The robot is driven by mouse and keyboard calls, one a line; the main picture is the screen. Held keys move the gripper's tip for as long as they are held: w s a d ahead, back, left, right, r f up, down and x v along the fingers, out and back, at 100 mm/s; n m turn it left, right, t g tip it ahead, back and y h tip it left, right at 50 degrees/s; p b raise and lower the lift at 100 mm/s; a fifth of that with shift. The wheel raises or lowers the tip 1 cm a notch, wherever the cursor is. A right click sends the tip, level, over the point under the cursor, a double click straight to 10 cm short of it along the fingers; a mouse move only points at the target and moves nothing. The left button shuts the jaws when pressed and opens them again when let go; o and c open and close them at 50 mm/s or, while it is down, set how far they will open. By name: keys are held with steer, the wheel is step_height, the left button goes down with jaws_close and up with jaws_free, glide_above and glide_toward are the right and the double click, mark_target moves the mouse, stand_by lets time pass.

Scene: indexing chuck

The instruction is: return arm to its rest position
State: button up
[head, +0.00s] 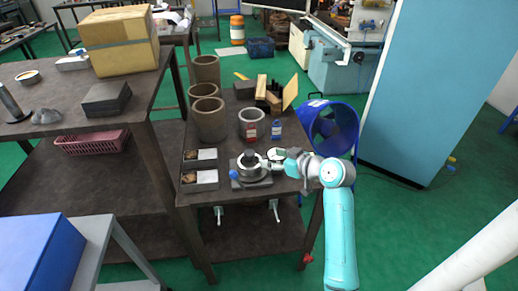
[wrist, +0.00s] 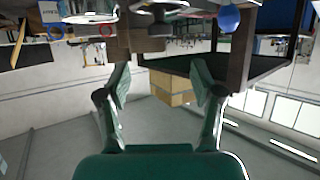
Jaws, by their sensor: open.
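My teal arm reaches in from the right in the head view, over the front right corner of the dark table. My gripper (head: 278,157) is beside the indexing chuck (head: 250,164), a grey round body on a square base with a blue knob (head: 233,174). Contact cannot be judged in the head view. In the wrist view, which is upside down, my gripper (wrist: 161,80) has its two fingers spread wide with nothing between them. The blue knob (wrist: 229,18) shows at the top of that view. A cardboard box (wrist: 172,88) appears beyond the fingers, far off.
Several grey cylinders (head: 207,119) stand at the table's left and back. A blue bin (head: 331,128) and a blue cabinet (head: 430,90) stand right.

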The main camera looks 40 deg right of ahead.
steer(key=s+a+f+m+h, duration=0.3)
steer(key=s+a+f+m, duration=0.1)
steer(key=s+a+f, duration=1.25)
steer(key=s+a+r+n, duration=0.1)
steer(key=s+a+r, duration=0.2)
steer(key=s, duration=0.4)
steer(key=s+a+r+n+t+y, duration=0.1)
steer(key=s+a+r, duration=0.3)
steer(key=s, duration=0.4)
steer(key=s+a+r+n+y, duration=0.1)
steer(key=s+a+r, duration=0.2)
steer(key=s, duration=0.4)
steer(key=shift+s+a+r, duration=0.15)
steer(key=shift+s+a, duration=0.1)
steer(key=shift+a, duration=0.15)
